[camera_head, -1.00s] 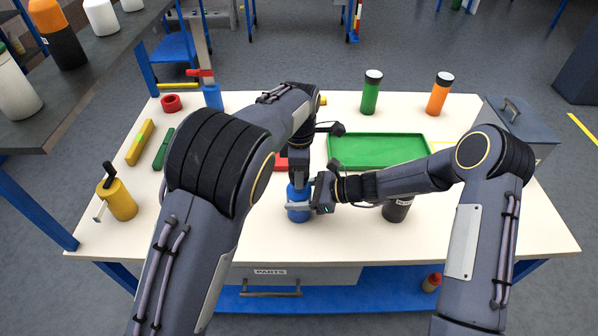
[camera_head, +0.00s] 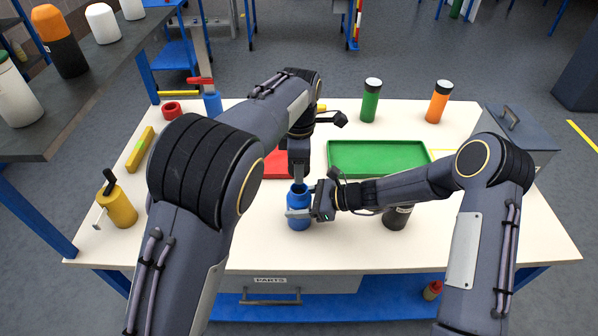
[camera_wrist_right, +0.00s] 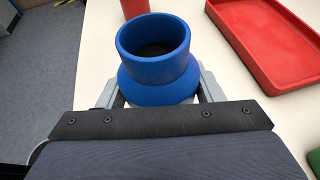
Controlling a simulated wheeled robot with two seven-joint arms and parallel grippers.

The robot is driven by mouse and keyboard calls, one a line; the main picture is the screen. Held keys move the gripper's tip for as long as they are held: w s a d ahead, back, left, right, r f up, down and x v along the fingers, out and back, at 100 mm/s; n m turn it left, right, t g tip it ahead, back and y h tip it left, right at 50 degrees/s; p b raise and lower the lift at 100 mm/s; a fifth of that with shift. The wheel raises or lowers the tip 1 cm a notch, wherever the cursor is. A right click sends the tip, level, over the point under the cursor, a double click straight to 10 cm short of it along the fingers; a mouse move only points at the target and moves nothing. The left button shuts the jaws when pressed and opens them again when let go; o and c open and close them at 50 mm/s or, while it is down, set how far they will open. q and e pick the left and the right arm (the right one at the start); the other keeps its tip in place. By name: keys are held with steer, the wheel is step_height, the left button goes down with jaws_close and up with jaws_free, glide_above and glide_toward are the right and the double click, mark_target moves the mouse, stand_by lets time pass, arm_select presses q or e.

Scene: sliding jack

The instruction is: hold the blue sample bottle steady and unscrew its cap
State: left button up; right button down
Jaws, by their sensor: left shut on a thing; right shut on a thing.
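The blue sample bottle (camera_head: 299,212) stands upright near the front middle of the table. Its round mouth is open and dark inside in the right wrist view (camera_wrist_right: 152,55). My right gripper (camera_head: 303,213) is shut around the bottle's body from the right. My left gripper (camera_head: 299,181) points down just above the bottle's mouth. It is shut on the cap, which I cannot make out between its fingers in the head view. Neither the left gripper nor the cap shows clearly in the right wrist view.
A red tray (camera_head: 277,163) lies behind my left arm, and a green tray (camera_head: 376,157) lies back right. A dark bottle (camera_head: 397,217) stands under my right forearm. A yellow container (camera_head: 118,205) stands at left. The front table strip is mostly clear.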

steer(key=shift+c, duration=1.6)
jaws_free()
